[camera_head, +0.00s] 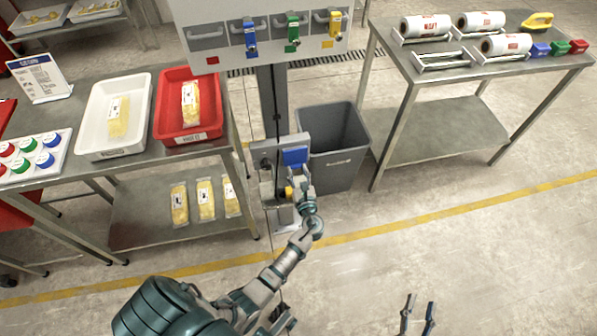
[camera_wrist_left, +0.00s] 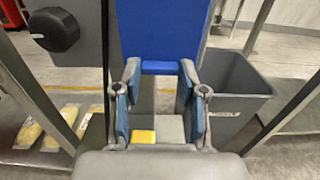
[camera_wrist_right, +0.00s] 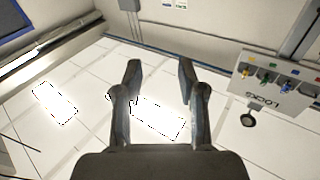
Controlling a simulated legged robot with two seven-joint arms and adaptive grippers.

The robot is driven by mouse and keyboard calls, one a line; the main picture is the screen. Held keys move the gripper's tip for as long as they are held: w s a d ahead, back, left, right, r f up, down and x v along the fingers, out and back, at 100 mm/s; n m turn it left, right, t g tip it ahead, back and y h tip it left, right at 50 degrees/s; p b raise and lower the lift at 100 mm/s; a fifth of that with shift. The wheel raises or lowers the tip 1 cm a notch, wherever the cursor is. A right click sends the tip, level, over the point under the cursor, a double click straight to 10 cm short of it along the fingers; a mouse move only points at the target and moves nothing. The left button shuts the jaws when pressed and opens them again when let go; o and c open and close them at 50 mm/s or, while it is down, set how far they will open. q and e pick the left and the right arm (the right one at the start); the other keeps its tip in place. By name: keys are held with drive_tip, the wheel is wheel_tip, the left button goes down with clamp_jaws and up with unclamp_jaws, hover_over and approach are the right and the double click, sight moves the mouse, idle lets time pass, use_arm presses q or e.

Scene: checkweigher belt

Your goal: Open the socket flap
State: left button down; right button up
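The blue socket flap (camera_head: 294,156) is on the grey post-mounted unit in the middle of the head view. In the left wrist view the flap (camera_wrist_left: 164,30) is a tall blue panel with a brighter blue lip (camera_wrist_left: 161,67) at its bottom edge. My left gripper (camera_head: 298,172) is at the flap's lower edge. In its wrist view its fingers (camera_wrist_left: 160,75) are apart, one on each side of the lip; I cannot tell whether they touch it. My right gripper (camera_head: 418,302) is open and empty over the floor, away from the flap; its fingers (camera_wrist_right: 160,72) point toward the ceiling.
A black knob (camera_wrist_left: 54,30) is left of the flap. A yellow part (camera_wrist_left: 144,136) is below it. A grey bin (camera_head: 335,150) stands close at the right. A steel table with a red tray (camera_head: 188,139) is at the left, another table (camera_head: 440,68) at the right. Floor in front is clear.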

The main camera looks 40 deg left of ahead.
drive_tip(key=shift+a, duration=0.2)
drive_tip(key=shift+d, duration=0.1)
drive_tip(key=shift+s+f+g, duration=0.1)
drive_tip(key=shift+f+g, duration=0.15)
drive_tip(key=shift+g, duration=0.05)
